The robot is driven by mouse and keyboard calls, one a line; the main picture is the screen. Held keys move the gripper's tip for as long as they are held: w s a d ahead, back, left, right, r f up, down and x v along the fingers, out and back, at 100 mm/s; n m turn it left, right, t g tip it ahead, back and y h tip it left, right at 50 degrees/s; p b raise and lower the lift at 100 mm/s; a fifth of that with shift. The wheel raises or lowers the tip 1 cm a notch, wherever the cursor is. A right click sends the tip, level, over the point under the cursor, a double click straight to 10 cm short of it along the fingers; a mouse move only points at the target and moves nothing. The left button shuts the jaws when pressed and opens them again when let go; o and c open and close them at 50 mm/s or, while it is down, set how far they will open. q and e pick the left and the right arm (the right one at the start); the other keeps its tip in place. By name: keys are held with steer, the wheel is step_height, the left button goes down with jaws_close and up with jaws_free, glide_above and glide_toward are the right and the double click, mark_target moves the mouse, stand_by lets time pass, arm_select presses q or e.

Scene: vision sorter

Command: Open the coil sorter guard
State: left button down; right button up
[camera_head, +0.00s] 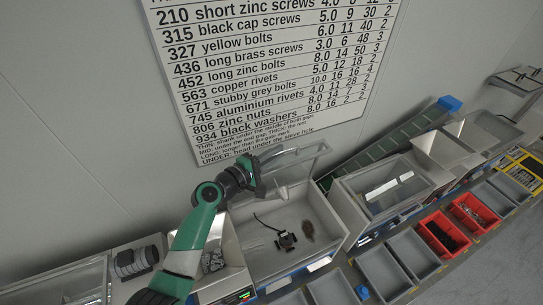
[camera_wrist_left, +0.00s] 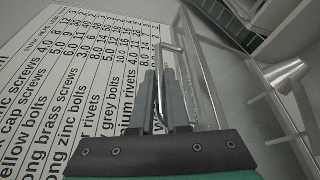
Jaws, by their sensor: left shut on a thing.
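The guard (camera_head: 306,164) is a clear framed panel standing raised at the back of an open-topped grey sorter box (camera_head: 336,238). In the left wrist view the clear guard (camera_wrist_left: 203,75) lies along the right of my fingers, with a thin metal bar handle (camera_wrist_left: 163,95) between them. My left gripper (camera_head: 282,155) is at the guard's upper left side. In the wrist view the left gripper (camera_wrist_left: 160,88) is shut on the handle. My right gripper is not in view.
A second machine with a clear-topped lid (camera_head: 396,190) stands to the right. Red bins (camera_head: 443,234) and grey bins (camera_head: 381,274) line the front. A green conveyor (camera_head: 385,145) runs behind. A printed chart (camera_head: 270,75) hangs on the wall behind the guard.

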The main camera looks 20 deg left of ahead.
arm_select(q)
steer(key=shift+f, duration=0.1)
steer(key=c, duration=0.9)
jaws_free()
steer(key=shift+s, duration=0.1)
steer(key=shift+s+a, duration=0.15)
steer(key=shift+s, duration=0.1)
steer(key=p+v, duration=0.1)
steer(key=v, duration=1)
steer(key=shift+p, duration=0.4)
